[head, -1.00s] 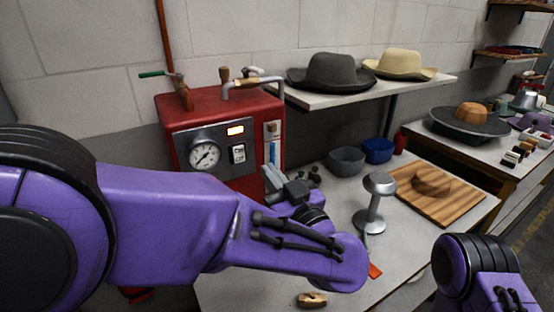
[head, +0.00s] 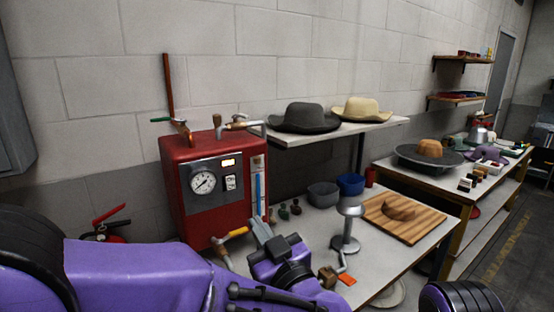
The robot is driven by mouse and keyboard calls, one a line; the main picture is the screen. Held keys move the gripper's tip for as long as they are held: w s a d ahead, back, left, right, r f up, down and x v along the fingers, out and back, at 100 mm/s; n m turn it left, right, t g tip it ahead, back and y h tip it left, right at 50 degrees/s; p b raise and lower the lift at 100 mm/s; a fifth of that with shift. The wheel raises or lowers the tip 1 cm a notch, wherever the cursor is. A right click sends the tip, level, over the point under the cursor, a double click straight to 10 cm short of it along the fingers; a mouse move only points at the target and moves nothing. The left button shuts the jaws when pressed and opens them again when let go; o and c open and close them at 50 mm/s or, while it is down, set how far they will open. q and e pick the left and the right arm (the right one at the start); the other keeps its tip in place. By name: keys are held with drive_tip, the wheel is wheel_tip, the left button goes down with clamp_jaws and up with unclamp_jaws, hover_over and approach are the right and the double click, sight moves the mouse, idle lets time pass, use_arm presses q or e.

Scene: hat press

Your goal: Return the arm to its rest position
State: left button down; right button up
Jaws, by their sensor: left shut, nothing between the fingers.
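My left arm comes in from the left, low in the head view. Its gripper (head: 263,230) is shut and empty, in front of the red boiler's lower right corner and over the near left part of the workbench. The red boiler (head: 209,228) has a round gauge, a lit amber window and a switch on its front. A rounded part of my right arm shows at the bottom right edge, but its gripper is out of view.
A metal stand (head: 347,228) and a wooden board (head: 415,223) are right of my left gripper. Grey (head: 323,194) and blue (head: 350,184) bowls stand behind. A shelf (head: 370,128) above holds a dark hat (head: 304,118) and a straw hat (head: 362,109). A fire extinguisher (head: 108,232) is at left.

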use_arm(q)
drive_tip(key=w+a+f+m+h, duration=0.1)
drive_tip(key=w+a+f+h, duration=0.15)
drive_tip(key=f, duration=0.45)
drive_tip(key=w+a+f+m+h, duration=0.15)
drive_tip(key=f+h, duration=0.25)
drive_tip(key=f, duration=0.4)
drive_tip(key=s+a+f+g+h+b, duration=0.1)
drive_tip(key=s+a+f+g, duration=0.3)
drive_tip(key=f, duration=0.5)
drive_tip(key=s+a+f+g+h+b, duration=0.1)
drive_tip(key=s+a+f+g, duration=0.15)
drive_tip(key=a+f, duration=0.55)
drive_tip(key=s+a+f+g+y, duration=0.1)
drive_tip(key=s+a+f+g, duration=0.3)
drive_tip(key=s+f, duration=0.6)
drive_tip(key=s+a+f+n+g+y+b, duration=0.1)
drive_tip(key=s+a+f+g, duration=0.2)
drive_tip(key=s, duration=1.4)
drive_tip(key=a+f, duration=0.3)
drive_tip(key=f, duration=0.4)
drive_tip(key=shift+s+a+g, duration=0.25)
drive_tip(key=shift+a+g, duration=0.1)
drive_tip(key=shift+a, duration=0.05)
